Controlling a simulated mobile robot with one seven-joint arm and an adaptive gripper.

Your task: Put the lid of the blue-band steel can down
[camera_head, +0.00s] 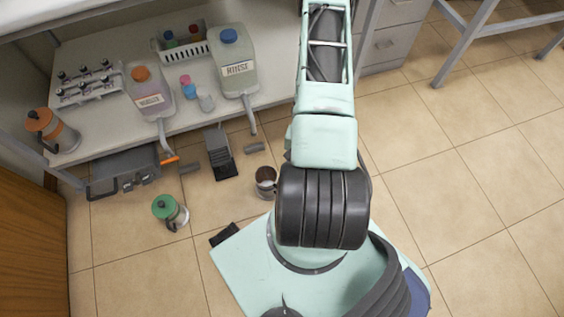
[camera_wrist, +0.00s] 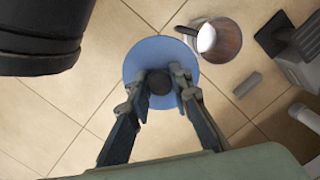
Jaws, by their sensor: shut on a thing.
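My gripper (camera_wrist: 160,84) is shut on the dark knob of a round blue lid (camera_wrist: 160,53) in the wrist view. The lid is held over the tiled floor; its height above the tiles is hard to judge. The open steel can (camera_wrist: 229,42) stands on the floor to the upper right of the lid, apart from it in the picture. Its inside looks brown with a bright patch, and its handle points left. In the head view the can (camera_head: 265,186) stands just left of my arm. My gripper and the lid are hidden there behind the arm.
A grey pedal-like block (camera_head: 220,152) and a small grey cylinder (camera_head: 254,147) lie on the floor near the can. A green-lidded can (camera_head: 170,211) stands further left. A grey case (camera_head: 123,172) sits below the bench (camera_head: 75,38). Floor tiles (camera_head: 480,190) at right are clear.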

